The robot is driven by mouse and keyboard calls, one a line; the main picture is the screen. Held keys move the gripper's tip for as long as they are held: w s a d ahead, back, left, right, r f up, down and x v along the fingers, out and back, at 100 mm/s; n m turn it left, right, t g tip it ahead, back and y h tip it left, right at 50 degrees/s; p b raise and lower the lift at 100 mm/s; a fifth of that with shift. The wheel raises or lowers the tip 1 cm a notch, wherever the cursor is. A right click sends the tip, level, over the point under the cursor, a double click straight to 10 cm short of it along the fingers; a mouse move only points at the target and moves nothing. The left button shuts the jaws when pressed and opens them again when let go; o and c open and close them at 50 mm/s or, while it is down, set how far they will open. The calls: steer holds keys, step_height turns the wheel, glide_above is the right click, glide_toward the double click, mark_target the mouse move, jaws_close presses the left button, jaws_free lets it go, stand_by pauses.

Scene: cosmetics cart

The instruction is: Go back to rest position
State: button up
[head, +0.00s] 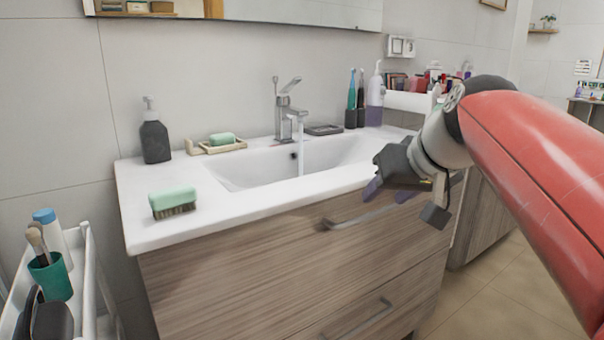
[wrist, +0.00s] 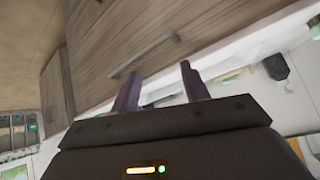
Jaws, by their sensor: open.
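My gripper (head: 374,187) is at the right of the head view, in front of the sink cabinet's front edge. It is open and holds nothing. In the wrist view the two purple-grey fingers (wrist: 163,90) stand apart with a gap between them. Behind them are the cabinet drawers (wrist: 130,50) and a drawer handle (wrist: 145,57). My red arm comes in from the right side of the head view.
The white sink (head: 300,165) has its tap (head: 288,110) running. A green-topped brush (head: 172,202), a dark soap bottle (head: 154,140) and a soap dish (head: 220,147) stand on the counter. A white cart (head: 88,270) with a green cup (head: 50,277) is at the lower left. Floor shows at right.

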steer(key=s+d+f+m+g+h, duration=0.1)
steer(key=s+f+g+h, duration=0.1)
steer(key=s+f, duration=1.6)
step_height(320, 180, down, 5)
steer(key=shift+s+d+r+m+h, duration=0.2)
steer(key=shift+s+m+h, duration=0.1)
steer(key=shift+h, duration=0.2)
stand_by(5.4)
